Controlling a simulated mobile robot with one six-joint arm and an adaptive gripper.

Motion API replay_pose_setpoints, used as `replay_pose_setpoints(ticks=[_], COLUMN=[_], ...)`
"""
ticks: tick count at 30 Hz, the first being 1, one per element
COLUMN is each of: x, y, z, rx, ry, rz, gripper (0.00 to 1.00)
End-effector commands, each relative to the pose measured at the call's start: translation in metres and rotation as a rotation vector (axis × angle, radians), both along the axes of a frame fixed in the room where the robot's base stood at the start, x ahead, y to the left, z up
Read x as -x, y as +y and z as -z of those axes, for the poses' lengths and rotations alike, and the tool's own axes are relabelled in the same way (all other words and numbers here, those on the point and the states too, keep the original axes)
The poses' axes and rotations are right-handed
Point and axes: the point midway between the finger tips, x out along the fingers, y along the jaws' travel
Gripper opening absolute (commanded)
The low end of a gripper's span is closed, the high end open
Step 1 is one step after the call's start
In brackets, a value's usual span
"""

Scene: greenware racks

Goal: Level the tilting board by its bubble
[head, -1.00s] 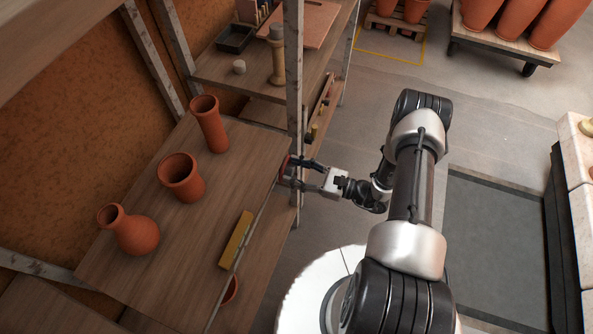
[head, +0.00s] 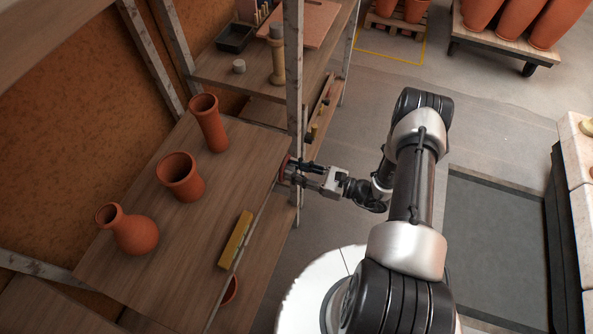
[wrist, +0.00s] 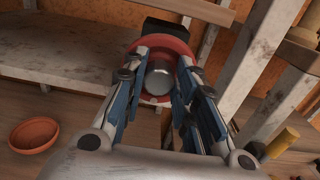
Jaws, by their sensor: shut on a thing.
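The tilting board (head: 130,190) is a wide wooden shelf board carrying three terracotta pots. A yellow spirit level (head: 236,240) lies along its front edge; its bubble is too small to read. A red round knob (head: 284,168) sits at the board's front right corner. My gripper (head: 294,172) reaches it from the right, with its fingers at the knob. In the wrist view, the red knob (wrist: 137,49) with its round metal centre (wrist: 159,78) lies between the blue-padded fingers (wrist: 157,85), which are closed around it. The exact contact is partly hidden.
A tall vase (head: 209,125), a flared pot (head: 181,178) and a round-bellied vase (head: 130,232) stand upright on the board. A metal rack post (head: 294,70) rises near my gripper. A terracotta bowl (wrist: 34,134) sits lower. Open floor (head: 500,130) lies to the right.

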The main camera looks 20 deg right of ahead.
Motion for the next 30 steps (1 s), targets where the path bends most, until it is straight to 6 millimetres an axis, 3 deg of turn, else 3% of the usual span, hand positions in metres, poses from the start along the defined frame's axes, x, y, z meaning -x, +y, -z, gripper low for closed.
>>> replay_pose_setpoints(ticks=[5, 6, 14, 25, 30], x=[0.001, 0.001, 0.0, 0.001, 0.013], y=[0.0, 0.0, 0.0, -0.002, -0.02], z=[0.0, 0.0, 0.0, 0.0, 0.0], rx=[0.0, 0.0, 0.001, 0.001, 0.001], ry=[0.001, 0.001, 0.001, 0.0, 0.0], rz=[-0.001, -0.001, -0.001, 0.001, 0.005], gripper=[0.03, 0.28, 0.45, 0.47, 0.47])
